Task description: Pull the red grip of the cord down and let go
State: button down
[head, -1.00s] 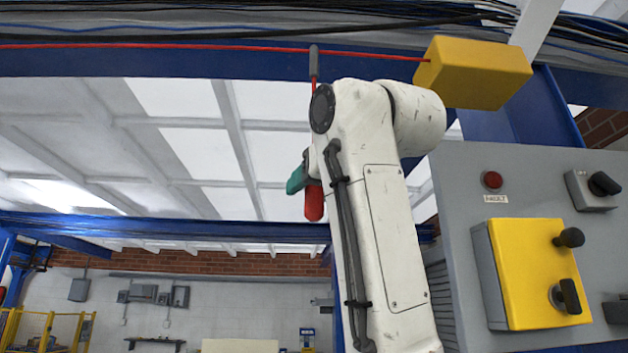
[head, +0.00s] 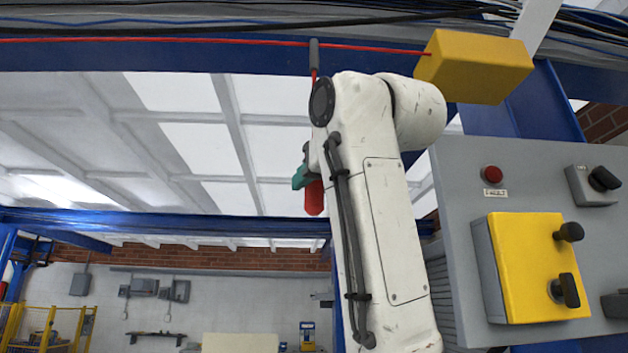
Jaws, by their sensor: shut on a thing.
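The red grip (head: 315,198) hangs low beside my white arm, in the middle of the head view. Its upper part is hidden behind my gripper and arm. My gripper (head: 302,176), with a green finger showing, is shut on the red grip. The red cord (head: 200,42) runs across the top to a yellow box (head: 475,67). A grey sleeve (head: 314,58) hangs from the cord, with a short red length below it that goes behind my arm.
A grey panel (head: 455,190) with a red lamp (head: 491,174), a yellow switch box (head: 540,265) and black knobs stands close at the right of my arm. Blue beams (head: 160,60) and cables cross the top. The space left of my gripper is open.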

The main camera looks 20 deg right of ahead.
aim_at(319, 204)
notch_tip(319, 204, down, 5)
jog(key=b, duration=0.3)
jog(key=shift+r, duration=0.25)
jog(key=c, duration=0.8)
grip_release()
jog(key=s+b, duration=0.4)
jog(key=s, duration=0.6)
jog(key=shift+s+d, duration=0.4)
